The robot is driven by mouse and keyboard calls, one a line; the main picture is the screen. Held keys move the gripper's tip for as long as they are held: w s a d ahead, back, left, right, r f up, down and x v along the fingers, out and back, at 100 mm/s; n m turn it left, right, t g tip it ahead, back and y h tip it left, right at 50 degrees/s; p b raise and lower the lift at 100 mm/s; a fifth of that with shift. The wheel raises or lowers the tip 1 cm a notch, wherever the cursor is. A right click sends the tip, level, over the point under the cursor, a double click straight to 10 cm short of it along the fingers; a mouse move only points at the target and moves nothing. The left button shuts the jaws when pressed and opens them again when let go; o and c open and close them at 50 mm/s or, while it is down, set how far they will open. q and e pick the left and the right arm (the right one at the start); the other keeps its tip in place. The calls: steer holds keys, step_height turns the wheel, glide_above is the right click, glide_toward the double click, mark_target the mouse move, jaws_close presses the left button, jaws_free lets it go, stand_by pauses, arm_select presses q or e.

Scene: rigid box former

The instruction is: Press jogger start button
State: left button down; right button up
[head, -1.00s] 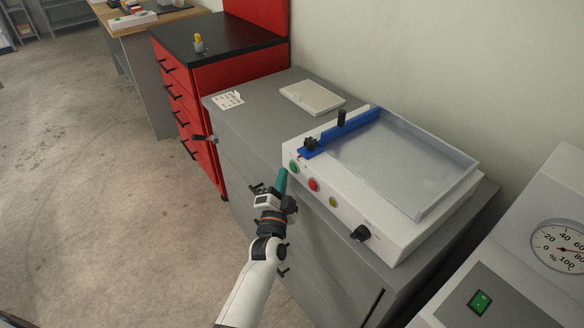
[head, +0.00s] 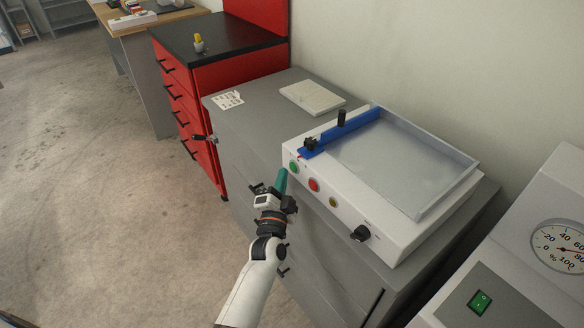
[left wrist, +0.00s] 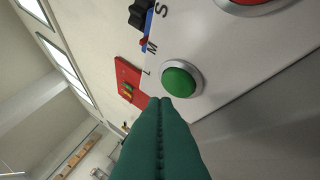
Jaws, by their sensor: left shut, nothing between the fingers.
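The jogger (head: 404,226) is a white box with a grey tray on top, standing on a grey cabinet. Its sloped front has a green button (head: 294,167), a red button (head: 314,185), a small yellow button (head: 333,202) and a black knob (head: 361,233). My left gripper (head: 283,172) has teal fingers, shut and empty, with the tips just in front of the panel near the green button. In the left wrist view the green button (left wrist: 181,80) shows whole, just beyond the fingertips (left wrist: 167,101); I cannot tell whether they touch. My right gripper is not in view.
A blue guide bar (head: 345,130) with black knobs lies along the tray's left edge. A pale paper stack (head: 312,97) and a white card (head: 228,100) lie on the grey cabinet (head: 262,92). A machine with a dial and green switch (head: 480,302) stands at right.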

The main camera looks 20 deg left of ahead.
arm_select(q)
steer(key=shift+w, duration=0.1)
steer(key=shift+w+d, duration=0.25)
steer(key=shift+w, duration=0.05)
steer(key=shift+w+d, duration=0.25)
steer(key=shift+w, duration=0.05)
stand_by(1.1)
steer(key=shift+s+r, duration=0.1)
steer(key=shift+s+a+p, duration=0.45)
steer(key=shift+s+p, duration=0.15)
steer(key=s+a+p, duration=0.1)
steer(key=s, duration=0.1)
steer(key=s+a+p, duration=0.1)
steer(key=s+a, duration=0.1)
steer(key=shift+p, duration=0.3)
